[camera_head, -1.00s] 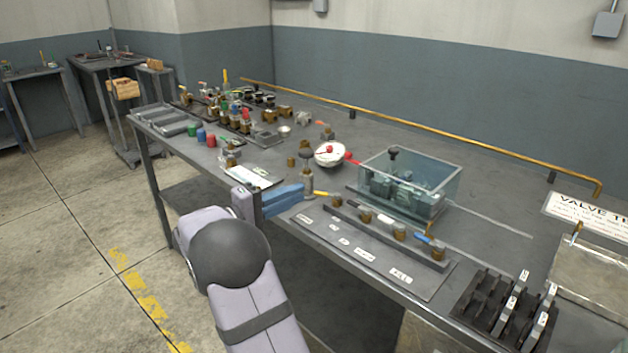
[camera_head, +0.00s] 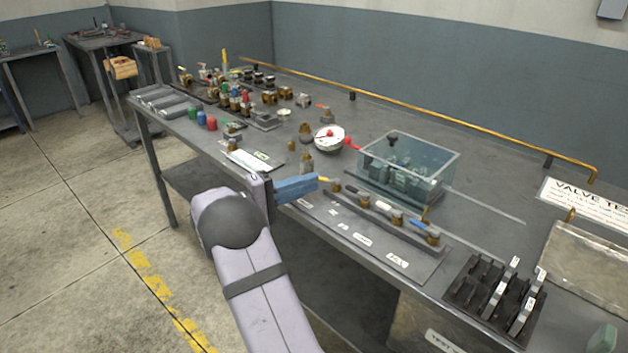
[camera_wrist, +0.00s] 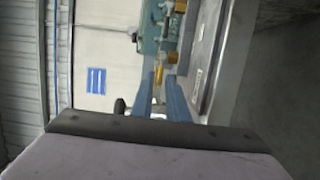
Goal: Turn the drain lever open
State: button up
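A row of small brass valves on a dark rail carries yellow (camera_head: 324,181), black (camera_head: 355,191), white (camera_head: 383,206) and blue (camera_head: 418,225) levers. I cannot read the labels on the plate in front, so I cannot tell which is the drain lever. My gripper (camera_head: 317,182) has blue fingers, with tips right beside the yellow lever at the row's left end. In the wrist view the fingers stand apart, and the yellow lever (camera_wrist: 159,73) shows just beyond and between the tips (camera_wrist: 160,80). Whether they touch it is unclear.
A clear tank (camera_head: 445,170) with grey-green parts stands behind the row. A brass fitting (camera_head: 307,163) and a white bowl (camera_head: 329,139) stand close behind my gripper. A dark slotted rack (camera_head: 480,289) is at the right front.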

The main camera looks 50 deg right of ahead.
aim_at(327, 180)
jog(key=shift+x, duration=1.2)
jog(key=shift+c, duration=0.6)
grip_shut()
